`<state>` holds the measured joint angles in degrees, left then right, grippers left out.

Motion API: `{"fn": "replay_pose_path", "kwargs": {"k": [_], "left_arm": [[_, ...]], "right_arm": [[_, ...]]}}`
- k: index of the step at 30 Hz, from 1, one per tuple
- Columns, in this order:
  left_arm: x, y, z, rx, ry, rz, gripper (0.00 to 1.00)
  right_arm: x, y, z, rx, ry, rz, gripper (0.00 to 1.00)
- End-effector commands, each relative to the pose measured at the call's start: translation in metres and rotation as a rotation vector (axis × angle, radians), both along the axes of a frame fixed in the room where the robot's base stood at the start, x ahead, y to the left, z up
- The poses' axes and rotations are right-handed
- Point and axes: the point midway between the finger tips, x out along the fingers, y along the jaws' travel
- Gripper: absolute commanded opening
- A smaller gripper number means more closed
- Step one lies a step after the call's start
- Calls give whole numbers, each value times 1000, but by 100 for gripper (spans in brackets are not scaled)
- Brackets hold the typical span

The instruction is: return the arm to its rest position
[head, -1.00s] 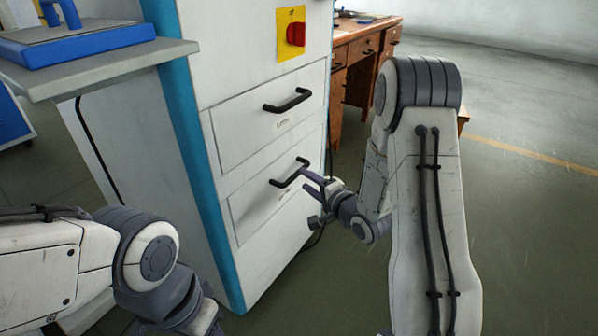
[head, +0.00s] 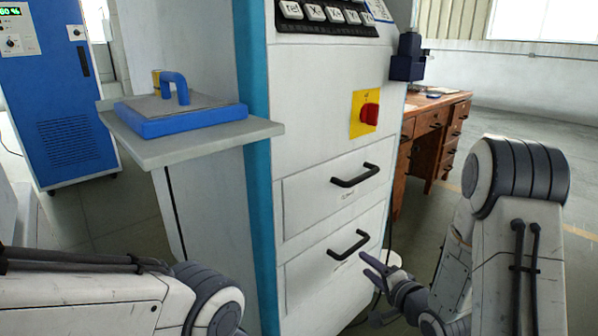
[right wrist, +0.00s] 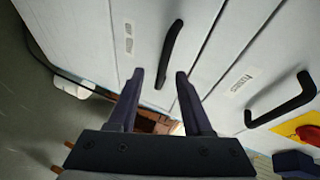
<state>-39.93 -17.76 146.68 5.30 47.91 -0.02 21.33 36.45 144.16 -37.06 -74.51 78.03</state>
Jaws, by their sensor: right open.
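My right arm (head: 512,245) reaches in at the right of the head view, bent, with its gripper (head: 366,264) low in front of the white cabinet (head: 315,115). The gripper is just right of and below the black handle (head: 348,245) of the lower drawer. In the right wrist view the two dark fingers (right wrist: 159,75) are apart with nothing between them. The lower drawer's handle (right wrist: 170,55) lies beyond the fingertips. I cannot tell whether they touch it. My left arm (head: 90,295) shows at the bottom left; its gripper is out of view.
The upper drawer's handle (head: 355,175) and a red switch on a yellow plate (head: 370,115) are above. Both drawers look shut. A grey shelf (head: 215,138) bears a blue handled block (head: 180,118). A wooden desk (head: 428,125) stands behind; open floor lies right.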

Motion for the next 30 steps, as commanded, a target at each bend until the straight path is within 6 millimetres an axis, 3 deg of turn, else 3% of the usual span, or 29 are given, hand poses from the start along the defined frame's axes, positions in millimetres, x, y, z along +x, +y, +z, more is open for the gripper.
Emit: {"fn": "replay_pose_path", "kwargs": {"k": [5, 11, 14, 18, 24, 27, 30], "left_arm": [[0, 0, 6, 0, 0, 0, 49], [0, 0, 12, 0, 0, 0, 49], [0, 0, 15, 0, 0, 0, 49], [0, 0, 19, 0, 0, 0, 49], [0, 0, 23, 0, 0, 0, 49], [0, 0, 24, 0, 0, 0, 49], [0, 0, 24, 0, 0, 0, 49]], "right_arm": [[-5, 52, 7, -381, 131, 159, 50], [-50, 103, 18, -779, 301, 406, 50], [-89, 127, 28, -931, 375, 566, 50], [-159, 155, 45, -1096, 461, 845, 50], [-258, 173, 67, -1214, 515, 1251, 50], [-289, 173, 75, -1235, 521, 1387, 50], [-304, 172, 78, -1241, 525, 1455, 50]]}}
